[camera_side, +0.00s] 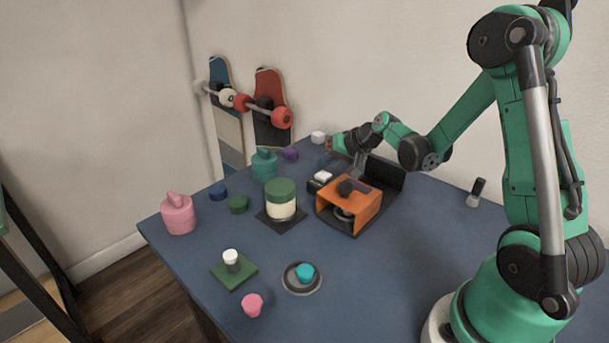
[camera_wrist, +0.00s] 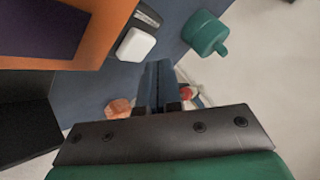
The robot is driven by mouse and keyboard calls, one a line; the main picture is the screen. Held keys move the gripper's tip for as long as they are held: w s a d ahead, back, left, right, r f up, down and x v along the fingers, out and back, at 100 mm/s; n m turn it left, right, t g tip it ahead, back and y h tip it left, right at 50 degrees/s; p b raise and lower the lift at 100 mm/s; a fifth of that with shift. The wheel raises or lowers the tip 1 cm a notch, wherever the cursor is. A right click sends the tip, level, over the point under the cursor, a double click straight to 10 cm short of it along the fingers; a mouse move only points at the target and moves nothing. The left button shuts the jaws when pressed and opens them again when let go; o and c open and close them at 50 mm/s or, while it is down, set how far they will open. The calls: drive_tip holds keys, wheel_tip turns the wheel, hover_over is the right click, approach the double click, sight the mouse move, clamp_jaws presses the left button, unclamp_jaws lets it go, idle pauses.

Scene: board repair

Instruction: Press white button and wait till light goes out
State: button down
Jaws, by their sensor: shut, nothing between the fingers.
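The white button (camera_wrist: 137,45) is a rounded white block on a small dark base. In the side view the white button (camera_side: 323,175) sits just left of the orange housing. My gripper (camera_wrist: 158,64) is shut and empty, its fingertips close together near the button but not visibly on it. In the side view my gripper (camera_side: 327,160) hangs above and behind the button, its fingertips hard to make out. I cannot make out a lit light in either view.
The orange housing (camera_side: 335,196) with a dark panel behind stands right of the button. A teal jar (camera_wrist: 205,33), also seen in the side view (camera_side: 264,165), is nearby. A cream jar with green lid (camera_side: 280,203) stands in front.

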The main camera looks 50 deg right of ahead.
sight(328, 176)
drive_tip(key=shift+f, duration=0.1)
drive_tip(key=shift+f, duration=0.35)
drive_tip(key=shift+f, duration=0.75)
idle(1.2)
drive_tip(key=shift+r, duration=0.1)
drive_tip(key=shift+s+d+r, duration=0.1)
drive_tip(key=shift+r, duration=0.75)
drive_tip(key=shift+r, duration=2.45)
